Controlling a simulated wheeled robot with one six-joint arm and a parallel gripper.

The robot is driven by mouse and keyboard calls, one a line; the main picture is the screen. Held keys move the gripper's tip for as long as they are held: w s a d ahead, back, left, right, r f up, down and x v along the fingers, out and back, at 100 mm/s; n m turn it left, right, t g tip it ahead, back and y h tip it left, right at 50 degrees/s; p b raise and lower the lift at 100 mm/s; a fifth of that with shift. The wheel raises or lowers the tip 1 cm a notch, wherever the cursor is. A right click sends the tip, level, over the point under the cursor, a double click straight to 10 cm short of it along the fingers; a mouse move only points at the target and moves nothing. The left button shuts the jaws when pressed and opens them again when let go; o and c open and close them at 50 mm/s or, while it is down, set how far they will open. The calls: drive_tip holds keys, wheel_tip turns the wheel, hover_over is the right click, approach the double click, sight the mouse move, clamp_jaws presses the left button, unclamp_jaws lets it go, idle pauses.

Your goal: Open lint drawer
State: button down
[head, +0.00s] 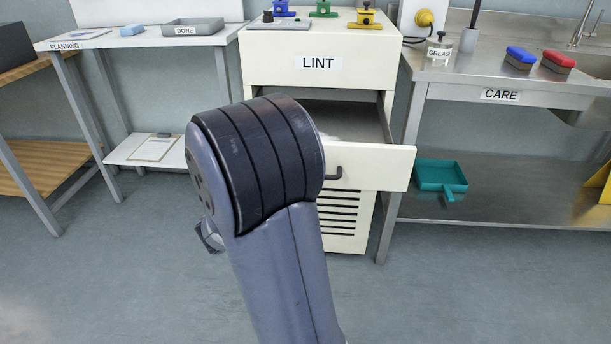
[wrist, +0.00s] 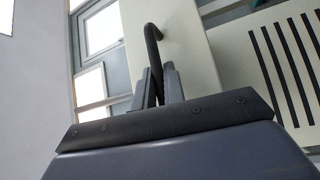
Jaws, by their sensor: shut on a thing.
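The lint drawer (head: 386,165) is a cream drawer in the white cabinet (head: 272,68) labelled LINT. It is pulled out, and its dark inside shows from above in the head view. A dark bent handle (head: 334,173) is on its front; my arm covers part of the front. In the wrist view, my gripper (wrist: 157,85) is shut on the handle (wrist: 152,45), with one finger on each side of the bar. The drawer front (wrist: 180,45) is right behind it. My fingers are hidden in the head view.
Slatted vents (head: 338,216) are below the drawer. The steel CARE table (head: 455,92) stands close on the right, with a teal dustpan (head: 440,176) on its lower shelf. The PLANNING table (head: 140,38) is on the left. The floor in front is clear.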

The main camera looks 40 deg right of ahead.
drive_tip(key=c, duration=1.5)
unclamp_jaws()
drive_tip(key=shift+a, duration=0.1)
drive_tip(key=a, duration=0.3)
drive_tip(key=a+f+p, duration=0.1)
drive_tip(key=a, duration=0.3)
drive_tip(key=w+a, duration=0.1)
drive_tip(key=a, duration=0.2)
drive_tip(key=shift+a+f+p, duration=0.25)
drive_tip(key=shift+f+p, duration=0.05)
drive_tip(key=shift+d, duration=0.1)
drive_tip(key=d, duration=0.3)
drive_tip(key=d+r+b, duration=0.1)
drive_tip(key=d, duration=0.3)
drive_tip(key=s+d, duration=0.1)
drive_tip(key=d, duration=0.2)
drive_tip(key=shift+d+r+b, duration=0.25)
drive_tip(key=shift+b, duration=0.05)
drive_tip(key=shift+w+d, duration=0.15)
